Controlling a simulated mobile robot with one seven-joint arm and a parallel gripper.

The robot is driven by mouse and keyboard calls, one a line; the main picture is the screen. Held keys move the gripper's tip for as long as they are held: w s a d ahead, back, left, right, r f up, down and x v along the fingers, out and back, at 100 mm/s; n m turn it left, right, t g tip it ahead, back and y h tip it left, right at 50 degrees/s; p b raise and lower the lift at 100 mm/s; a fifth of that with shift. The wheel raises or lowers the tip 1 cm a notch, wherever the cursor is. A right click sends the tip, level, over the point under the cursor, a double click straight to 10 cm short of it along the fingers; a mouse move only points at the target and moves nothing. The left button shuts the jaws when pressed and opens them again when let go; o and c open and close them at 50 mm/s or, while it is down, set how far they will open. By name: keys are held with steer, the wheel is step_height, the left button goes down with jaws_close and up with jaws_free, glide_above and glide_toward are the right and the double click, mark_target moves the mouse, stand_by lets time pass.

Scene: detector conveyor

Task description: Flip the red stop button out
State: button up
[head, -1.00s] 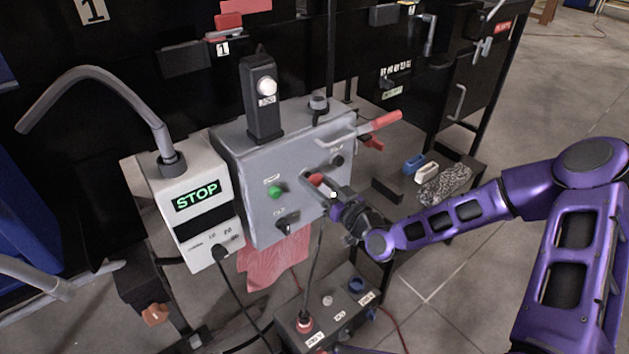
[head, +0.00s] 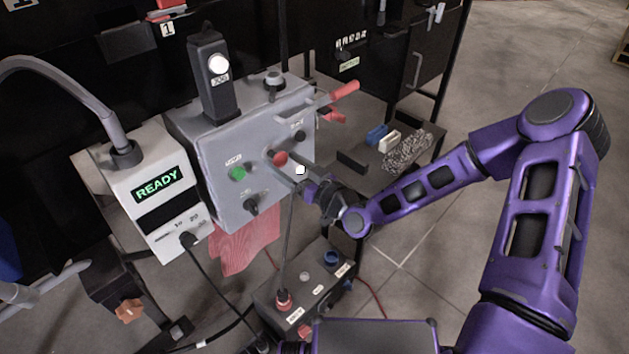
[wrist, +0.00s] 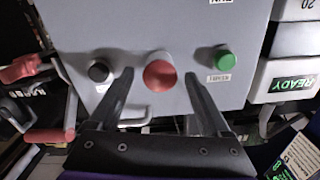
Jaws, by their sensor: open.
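The red stop button (head: 280,158) is a round knob on the front of the grey control box (head: 218,208). In the wrist view the red button (wrist: 159,74) lies between the two spread fingers of my gripper (wrist: 158,85), apart from both. In the head view my gripper (head: 292,172) is just right of the button, its fingers pointing at the panel. My gripper is open and holds nothing. The display (head: 158,184) on the white box reads READY in green.
A green button (head: 237,173) and a black knob (head: 251,204) share the panel. A red-handled lever (head: 343,90) juts out at the upper right. A dark box with cables (head: 315,290) stands below. A red cloth (head: 240,248) hangs under the panel.

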steer(key=v, duration=1.6)
